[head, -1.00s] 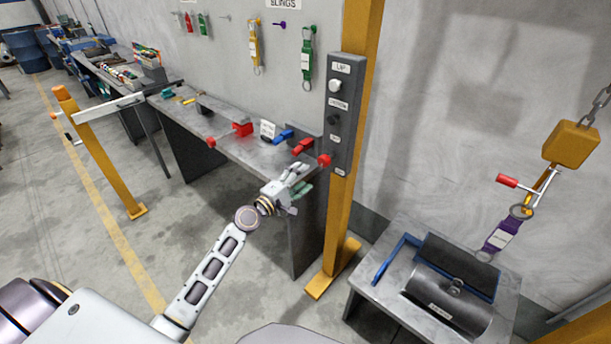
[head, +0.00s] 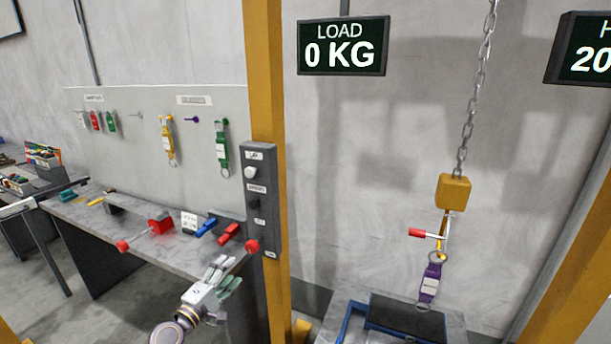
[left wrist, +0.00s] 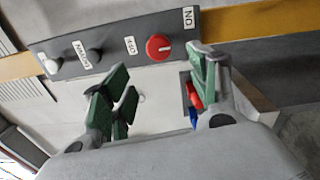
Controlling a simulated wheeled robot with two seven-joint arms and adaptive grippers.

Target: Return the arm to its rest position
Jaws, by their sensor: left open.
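My left gripper (head: 226,275) is open and empty, in the lower left of the head view, in front of the workbench edge and below the control box. Its green-padded fingers stand apart in the left wrist view (left wrist: 160,95). The grey control box (head: 262,200) is fixed on a yellow post; a red knob (head: 252,246) sits at its lower end. The box (left wrist: 118,52) and the red knob (left wrist: 158,47) also show beyond the fingers, apart from them. My right gripper is not in view.
A workbench (head: 125,225) carries a red clamp (head: 160,222) and small tools. A yellow hoist block (head: 453,192) hangs on a chain with a purple sling (head: 429,282) below it, over a table at right. A display (head: 344,45) reads LOAD 0 KG.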

